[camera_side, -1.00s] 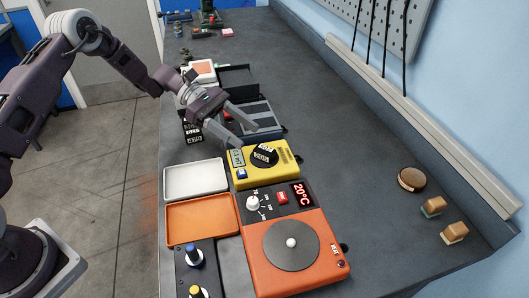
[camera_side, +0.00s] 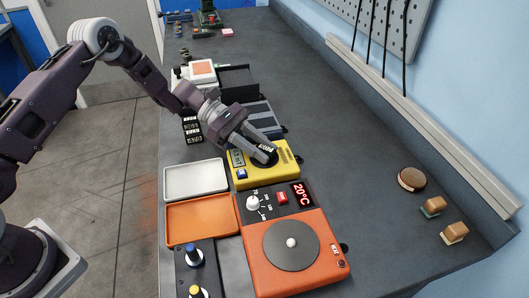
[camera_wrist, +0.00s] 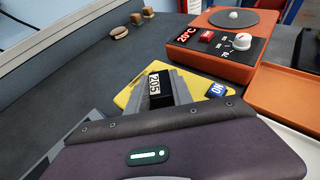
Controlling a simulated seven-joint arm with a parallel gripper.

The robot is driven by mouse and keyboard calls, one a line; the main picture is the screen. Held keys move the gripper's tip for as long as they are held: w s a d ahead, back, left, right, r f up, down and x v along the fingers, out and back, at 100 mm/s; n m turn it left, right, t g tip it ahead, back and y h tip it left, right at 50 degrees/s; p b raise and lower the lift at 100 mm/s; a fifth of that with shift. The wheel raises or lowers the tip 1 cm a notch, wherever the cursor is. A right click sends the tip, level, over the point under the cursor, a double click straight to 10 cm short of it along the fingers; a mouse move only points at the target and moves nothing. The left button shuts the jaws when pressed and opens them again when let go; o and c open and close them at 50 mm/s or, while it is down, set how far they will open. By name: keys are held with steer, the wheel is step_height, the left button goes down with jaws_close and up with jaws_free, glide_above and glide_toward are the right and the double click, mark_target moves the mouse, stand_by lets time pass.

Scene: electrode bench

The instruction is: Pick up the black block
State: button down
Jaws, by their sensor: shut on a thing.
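The black block (camera_wrist: 154,84) has a white label that reads like 205. In the wrist view it sits between the fingertips of my gripper (camera_wrist: 160,92). In the side view my gripper (camera_side: 268,155) reaches down over the yellow device (camera_side: 245,180), with its jaws shut on the block at the device's round black dial area. The fingers hide much of the block and dial there. I cannot tell whether the block still touches the device.
An orange stirrer hotplate (camera_side: 300,270) showing 20°C stands in front of the yellow device. A white tray (camera_side: 196,176) and an orange tray (camera_side: 200,222) lie to the left. Dark labelled items (camera_side: 192,128) lie further back.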

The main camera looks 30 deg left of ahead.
step_height(320, 180, up, 10)
steer(key=shift+f, duration=0.15)
steer(key=shift+a, duration=0.1)
steer(key=s+a+f+n+t+y, duration=0.1)
steer(key=s+a+n+t, duration=0.35)
steer(key=a, duration=0.45)
steer(key=s+a+f+n+t+y, duration=0.25)
steer(key=s+a+t, duration=0.2)
steer(key=a, duration=0.45)
step_height(320, 180, up, 4)
steer(key=m+g+h, duration=0.4)
steer(key=m+g, duration=0.3)
steer(key=g, duration=0.2)
glide_above(262, 149)
steer(key=shift+f+y, duration=0.1)
steer(key=shift+y, duration=0.15)
